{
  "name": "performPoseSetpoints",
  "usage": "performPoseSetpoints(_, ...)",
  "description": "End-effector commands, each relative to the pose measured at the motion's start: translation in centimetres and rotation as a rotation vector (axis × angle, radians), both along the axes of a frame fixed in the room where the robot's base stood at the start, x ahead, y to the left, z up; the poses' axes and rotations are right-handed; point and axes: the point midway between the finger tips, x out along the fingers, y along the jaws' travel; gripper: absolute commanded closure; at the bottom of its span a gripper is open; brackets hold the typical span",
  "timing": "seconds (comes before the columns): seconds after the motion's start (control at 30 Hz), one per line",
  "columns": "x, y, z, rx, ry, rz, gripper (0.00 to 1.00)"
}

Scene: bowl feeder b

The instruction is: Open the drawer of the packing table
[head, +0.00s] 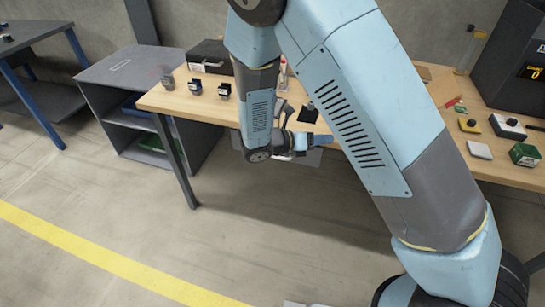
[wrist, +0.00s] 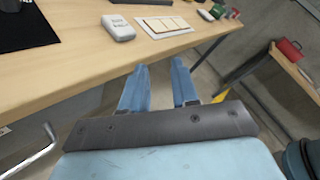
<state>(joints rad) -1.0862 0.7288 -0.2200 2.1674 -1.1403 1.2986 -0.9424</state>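The packing table (head: 210,104) has a light wooden top, and its front edge crosses the wrist view (wrist: 95,82). A pale grey panel, apparently the drawer front (wrist: 75,118), shows under the edge in the wrist view. A shiny metal bar handle (wrist: 35,152) stands out at the lower left there. In the head view my arm hides most of the drawer area, and whether the drawer is shut cannot be told. My gripper (head: 326,141) is at the table's front edge. In the wrist view its two blue fingers (wrist: 158,68) are apart and empty, to the right of the handle.
On the tabletop are a black case (head: 209,56), a white box (wrist: 118,28), a light tray (wrist: 163,26), a green box (head: 524,154) and several small parts. A grey shelf unit (head: 125,70) stands at the left. The floor in front is clear.

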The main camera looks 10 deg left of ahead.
Motion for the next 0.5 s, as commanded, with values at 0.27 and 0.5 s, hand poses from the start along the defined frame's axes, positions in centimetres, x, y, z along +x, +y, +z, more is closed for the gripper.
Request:
performPoseSetpoints(0.27, -1.2, 6.8, -6.6, -0.352, 0.099, 0.322, 0.71)
performPoseSetpoints(0.5, -3.5, 12.2, -12.5, -0.67, 0.143, 0.582, 0.71)
